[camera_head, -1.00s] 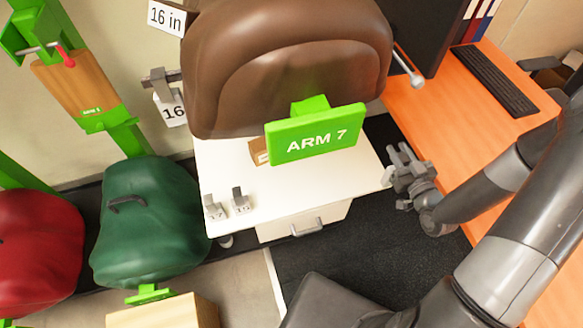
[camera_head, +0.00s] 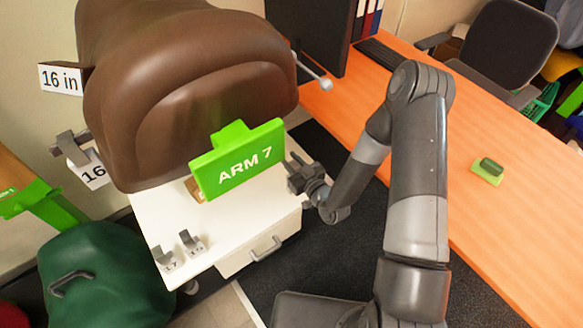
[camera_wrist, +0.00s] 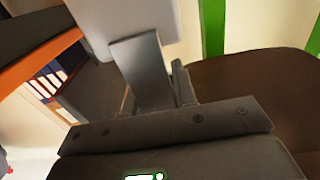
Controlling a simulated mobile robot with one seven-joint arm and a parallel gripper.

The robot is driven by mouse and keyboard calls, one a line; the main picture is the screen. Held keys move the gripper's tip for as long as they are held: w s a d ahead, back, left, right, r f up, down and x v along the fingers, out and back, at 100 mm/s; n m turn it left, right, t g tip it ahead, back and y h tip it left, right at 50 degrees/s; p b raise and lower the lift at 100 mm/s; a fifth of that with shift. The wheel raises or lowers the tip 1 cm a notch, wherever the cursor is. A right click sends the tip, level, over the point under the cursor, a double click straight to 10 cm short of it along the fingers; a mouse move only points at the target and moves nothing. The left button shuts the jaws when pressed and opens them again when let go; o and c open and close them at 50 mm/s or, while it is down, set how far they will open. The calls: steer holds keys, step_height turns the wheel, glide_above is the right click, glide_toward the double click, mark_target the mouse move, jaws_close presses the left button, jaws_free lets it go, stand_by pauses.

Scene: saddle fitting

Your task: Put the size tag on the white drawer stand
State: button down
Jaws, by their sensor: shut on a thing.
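The white drawer stand (camera_head: 225,228) is under the brown saddle in the head view. Two small tags in grey clips, 17 (camera_head: 166,260) and a second one (camera_head: 192,243), stand on its front left corner. A tag marked 16 (camera_head: 92,172) hangs from a grey clip left of the saddle. My gripper (camera_head: 292,166) is at the stand's right edge, just right of the green ARM 7 sign. In the wrist view its fingers (camera_wrist: 165,80) are shut on a pale, plain plate (camera_wrist: 130,22), seemingly a size tag; no marking shows.
The brown saddle (camera_head: 180,80) and the ARM 7 sign (camera_head: 238,160) overhang the stand. A knobbed rod (camera_head: 312,70) sticks out right of the saddle. A green saddle (camera_head: 100,275) is at lower left, an orange desk (camera_head: 440,170) at right. The stand's front top is mostly clear.

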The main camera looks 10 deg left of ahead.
steer(key=shift+f, duration=1.85)
steer(key=c, duration=1.2)
jaws_free()
steer(key=shift+o, duration=0.2)
